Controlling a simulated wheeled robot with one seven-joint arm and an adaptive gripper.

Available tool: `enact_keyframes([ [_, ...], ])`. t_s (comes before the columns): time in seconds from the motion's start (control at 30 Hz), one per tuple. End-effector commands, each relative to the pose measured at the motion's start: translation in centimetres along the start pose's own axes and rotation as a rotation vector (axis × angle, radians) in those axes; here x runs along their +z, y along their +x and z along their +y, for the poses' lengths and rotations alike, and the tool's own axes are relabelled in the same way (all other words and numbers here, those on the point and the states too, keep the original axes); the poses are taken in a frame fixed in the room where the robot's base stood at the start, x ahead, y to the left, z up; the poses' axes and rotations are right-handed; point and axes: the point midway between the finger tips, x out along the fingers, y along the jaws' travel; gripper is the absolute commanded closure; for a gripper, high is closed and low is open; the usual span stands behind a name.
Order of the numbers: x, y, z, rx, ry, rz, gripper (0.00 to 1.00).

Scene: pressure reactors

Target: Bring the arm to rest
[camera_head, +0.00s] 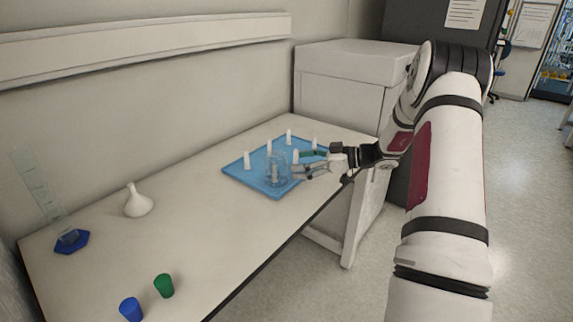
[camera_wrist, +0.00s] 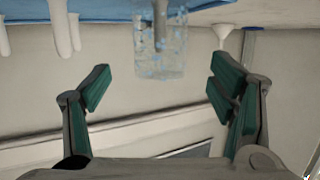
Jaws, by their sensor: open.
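My gripper (camera_head: 300,162) is open, its fingers with green pads pointing left over the right part of the blue tray (camera_head: 238,172). A clear glass beaker (camera_head: 277,172) stands on one of the tray's white pegs, just left of the fingertips in the head view. In the wrist view the scene is upside down. There my gripper (camera_wrist: 160,85) has its fingers wide apart with nothing between them. The beaker (camera_wrist: 160,52) shows beyond the fingertips, apart from both, with a peg inside it. My arm reaches in from the right.
A white flask (camera_head: 138,203), a clear cylinder on a blue foot (camera_head: 72,243), a green stopper (camera_head: 164,286) and a blue stopper (camera_head: 131,309) are on the table (camera_head: 215,235). Bare white pegs (camera_head: 247,160) rise from the tray. A white cabinet (camera_head: 345,90) stands behind.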

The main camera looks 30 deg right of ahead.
Motion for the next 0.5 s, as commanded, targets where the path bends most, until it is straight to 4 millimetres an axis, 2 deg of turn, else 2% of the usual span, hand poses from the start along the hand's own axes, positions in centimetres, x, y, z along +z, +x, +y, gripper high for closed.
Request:
enact_keyframes([
  [0.13, 0.0, -1.2, 0.0, 0.000, 0.001, 0.001, 0.23],
  [0.37, -0.1, -1.5, -0.1, -0.002, 0.002, -0.001, 0.23],
  [0.5, -1.8, -0.8, -1.7, -0.044, 0.026, -0.037, 0.23],
])
